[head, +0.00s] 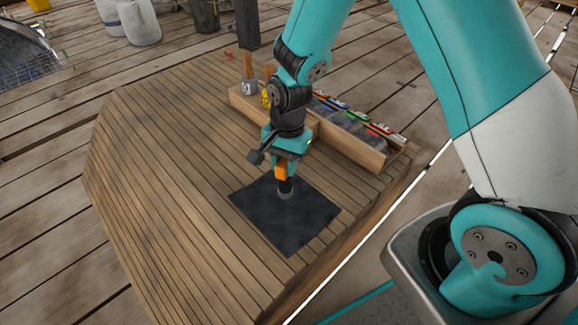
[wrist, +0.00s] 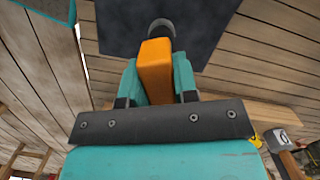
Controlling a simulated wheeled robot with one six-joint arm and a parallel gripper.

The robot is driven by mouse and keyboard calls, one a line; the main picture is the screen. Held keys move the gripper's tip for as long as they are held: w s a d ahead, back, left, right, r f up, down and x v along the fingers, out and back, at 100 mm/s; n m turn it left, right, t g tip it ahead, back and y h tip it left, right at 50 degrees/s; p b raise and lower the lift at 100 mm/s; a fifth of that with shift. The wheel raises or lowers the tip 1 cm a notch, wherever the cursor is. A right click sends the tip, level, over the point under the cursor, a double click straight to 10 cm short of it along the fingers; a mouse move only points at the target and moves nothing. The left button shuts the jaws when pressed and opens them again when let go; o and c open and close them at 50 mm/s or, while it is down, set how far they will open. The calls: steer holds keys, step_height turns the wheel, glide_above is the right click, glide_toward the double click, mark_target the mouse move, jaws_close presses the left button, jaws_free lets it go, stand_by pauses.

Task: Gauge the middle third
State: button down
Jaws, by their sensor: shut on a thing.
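My gripper (head: 284,162) points down over a dark square mat (head: 257,211) on the slatted wooden platform. It is shut on an orange tool (head: 281,173) with a dark lower part and a grey round end. The wrist view shows the orange tool's body (wrist: 156,70) between the two teal fingers, with its dark round end over the dark mat (wrist: 118,32). I cannot tell whether the tool's end touches the mat. Nothing that I can make out as a spire or finial lies on the mat.
A long wooden tray (head: 352,148) with several coloured-tipped items stands behind and right of the gripper. A dark post (head: 246,40), a yellow object (head: 266,98) and a hammer-like tool (wrist: 280,142) are near it. Buckets (head: 140,22) stand at the back. The platform's left side is clear.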

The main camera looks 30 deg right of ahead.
steer(key=shift+f, duration=0.15)
stand_by(0.6)
steer(key=shift+f+b, duration=1.15)
steer(key=shift+f, duration=1.05)
steer(key=c, duration=0.8)
jaws_free()
steer(key=shift+r, duration=0.1)
step_height(320, 180, up, 17)
steer(key=w+d+p, duration=0.2)
steer(key=p, duration=0.4)
steer(key=s+a+r+n+t+y, duration=0.1)
steer(key=s+a+r+n+y, duration=0.15)
steer(key=s+r+n, duration=0.75)
steer(key=s+a+r+n+y, duration=0.1)
steer(key=s+a+r+n, duration=0.5)
steer(key=s, duration=0.5)
step_height(320, 180, up, 26)
steer(key=d+p, duration=0.1)
steer(key=p, duration=2.5)
steer(key=shift+w+d+f+n+p, duration=0.2)
steer(key=shift+d+n+p, duration=0.1)
steer(key=shift+d+n, duration=0.1)
